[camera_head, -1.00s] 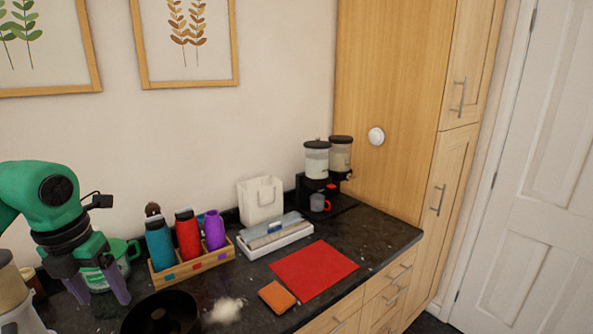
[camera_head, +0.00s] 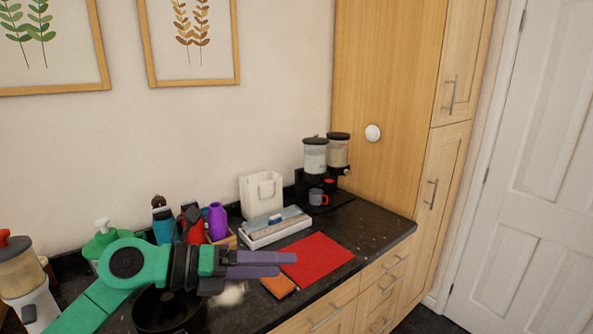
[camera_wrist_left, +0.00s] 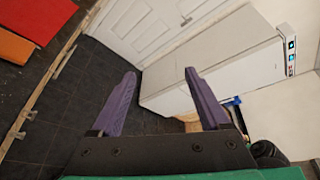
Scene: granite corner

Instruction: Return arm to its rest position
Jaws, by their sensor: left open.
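My left arm comes in from the lower left in the head view, with its green links stretched over the counter. My left gripper (camera_head: 278,264) points right, above the counter near the red mat (camera_head: 318,260) and the orange block (camera_head: 278,285). Its two purple fingers are apart with nothing between them. In the left wrist view the gripper (camera_wrist_left: 160,85) is also open and empty, with floor and a white door beyond it. My right gripper is not in view.
A black pan (camera_head: 165,312) lies below my arm. Bottles, including a purple one (camera_head: 216,221), stand behind it. A white tray (camera_head: 275,233), a white bag (camera_head: 261,195) and a dispenser (camera_head: 315,158) are along the wall. A blender (camera_head: 25,280) stands at left.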

